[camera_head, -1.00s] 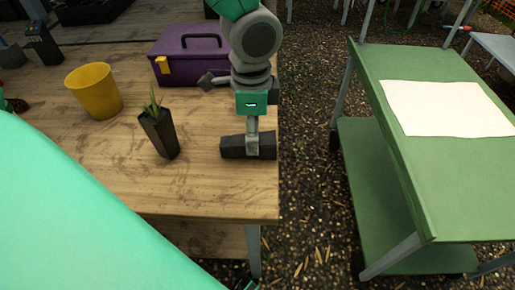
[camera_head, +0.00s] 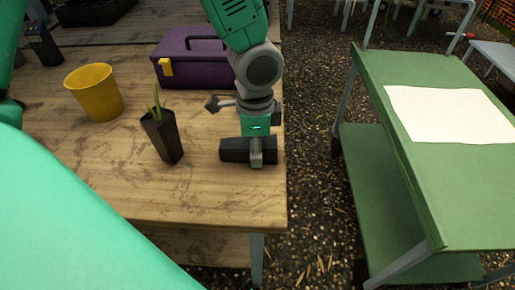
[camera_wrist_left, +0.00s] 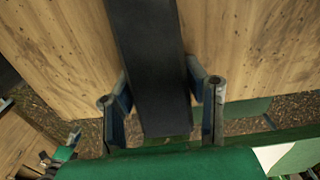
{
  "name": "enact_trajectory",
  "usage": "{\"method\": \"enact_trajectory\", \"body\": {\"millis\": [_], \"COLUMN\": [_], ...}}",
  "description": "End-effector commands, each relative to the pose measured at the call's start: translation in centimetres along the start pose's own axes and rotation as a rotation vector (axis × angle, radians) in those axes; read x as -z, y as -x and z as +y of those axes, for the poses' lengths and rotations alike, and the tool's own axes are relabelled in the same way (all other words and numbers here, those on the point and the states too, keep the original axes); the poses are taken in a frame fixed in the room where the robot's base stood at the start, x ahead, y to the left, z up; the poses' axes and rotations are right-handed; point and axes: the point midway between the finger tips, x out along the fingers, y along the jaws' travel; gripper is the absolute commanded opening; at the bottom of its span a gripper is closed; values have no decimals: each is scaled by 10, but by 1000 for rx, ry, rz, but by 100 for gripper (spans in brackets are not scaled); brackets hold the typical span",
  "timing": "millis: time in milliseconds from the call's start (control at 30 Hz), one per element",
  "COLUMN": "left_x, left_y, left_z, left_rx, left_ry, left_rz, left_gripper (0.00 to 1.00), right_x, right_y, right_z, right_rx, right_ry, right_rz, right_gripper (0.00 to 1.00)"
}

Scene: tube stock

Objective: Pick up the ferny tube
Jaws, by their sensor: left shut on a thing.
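A black tube (camera_head: 234,150) lies on its side near the right edge of the wooden table; no leaves show on it. My left gripper (camera_head: 257,152) is shut on this tube from above. In the left wrist view the same black tube (camera_wrist_left: 150,50) runs between the two fingers of my left gripper (camera_wrist_left: 161,92), and its far end is out of frame. A second black tube (camera_head: 162,138) stands slightly tilted on the table to the left, with thin green leaves (camera_head: 157,101) at its top. I cannot tell which is the ferny one. My right gripper is not in view.
A yellow pot (camera_head: 95,95) and a purple toolbox (camera_head: 195,67) stand further back on the wooden table (camera_head: 215,195). Right of a gravel gap is a green trolley (camera_head: 445,185) with a pale sheet (camera_head: 448,115) on top. The table's front middle is clear.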

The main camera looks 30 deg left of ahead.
Motion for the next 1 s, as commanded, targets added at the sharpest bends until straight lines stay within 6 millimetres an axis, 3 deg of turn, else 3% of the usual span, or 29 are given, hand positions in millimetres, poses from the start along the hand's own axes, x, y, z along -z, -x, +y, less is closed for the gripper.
{"method": "enact_trajectory", "body": {"millis": [233, 500, 700, 1000], "left_x": [0, 2, 2, 2], "left_y": [7, 63, 92, 100], "left_z": [3, 3, 2, 3], "left_rx": [-3, 2, 0, -1], "left_ry": [1, 1, 0, 0], "left_rz": [-14, -8, -8, -10], "left_gripper": [1, 0, 0, 0], "right_x": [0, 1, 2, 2], "right_y": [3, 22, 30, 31], "right_z": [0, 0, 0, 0], "right_rx": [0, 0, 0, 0], "right_ry": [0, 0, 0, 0], "right_rz": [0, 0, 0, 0], "right_gripper": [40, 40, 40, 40]}}
